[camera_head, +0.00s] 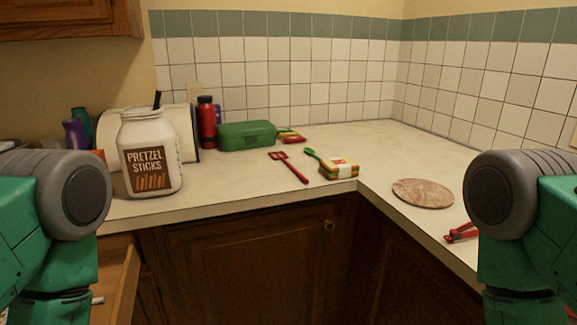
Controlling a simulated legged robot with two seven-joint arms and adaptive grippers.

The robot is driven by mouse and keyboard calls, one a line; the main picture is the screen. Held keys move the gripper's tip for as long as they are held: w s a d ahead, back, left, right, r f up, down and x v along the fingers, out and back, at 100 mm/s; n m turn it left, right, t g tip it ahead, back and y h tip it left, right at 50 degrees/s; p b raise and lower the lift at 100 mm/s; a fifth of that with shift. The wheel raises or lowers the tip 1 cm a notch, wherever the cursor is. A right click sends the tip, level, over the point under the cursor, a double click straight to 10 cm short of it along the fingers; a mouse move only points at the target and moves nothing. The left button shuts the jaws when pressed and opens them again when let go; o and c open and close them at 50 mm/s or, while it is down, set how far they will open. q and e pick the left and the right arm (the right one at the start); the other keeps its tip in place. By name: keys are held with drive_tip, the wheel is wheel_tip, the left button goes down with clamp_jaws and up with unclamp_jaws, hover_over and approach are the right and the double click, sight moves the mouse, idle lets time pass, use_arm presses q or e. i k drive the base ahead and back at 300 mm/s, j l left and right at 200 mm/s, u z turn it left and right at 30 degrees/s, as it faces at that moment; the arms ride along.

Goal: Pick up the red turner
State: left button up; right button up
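The red turner (291,168) lies flat on the counter near its front edge, left of the inner corner. Its slotted head points back and left, and its handle points toward the front right. It is uncovered, with a small gap to the sandwich-like stack on its right. My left arm shows at the left edge and my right arm at the right edge, both apart from the turner. Neither gripper shows in the frame.
A pretzel sticks jar (150,153), red bottle (207,124) and green box (247,135) stand left and behind. A sandwich-like stack (338,170) touches or nears a green utensil (312,154). A round board (422,193) lies right. A drawer (118,284) is open below left.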

sight(301, 176)
drive_tip(key=i+j+z, duration=0.15)
drive_tip(key=z, duration=1.95)
drive_tip(key=j+z, duration=0.3)
drive_tip(key=j+u, duration=0.1)
drive_tip(key=u, duration=0.35)
drive_tip(key=j+u, duration=0.1)
drive_tip(key=u, duration=0.4)
drive_tip(key=i+u, duration=0.1)
drive_tip(key=u, duration=0.35)
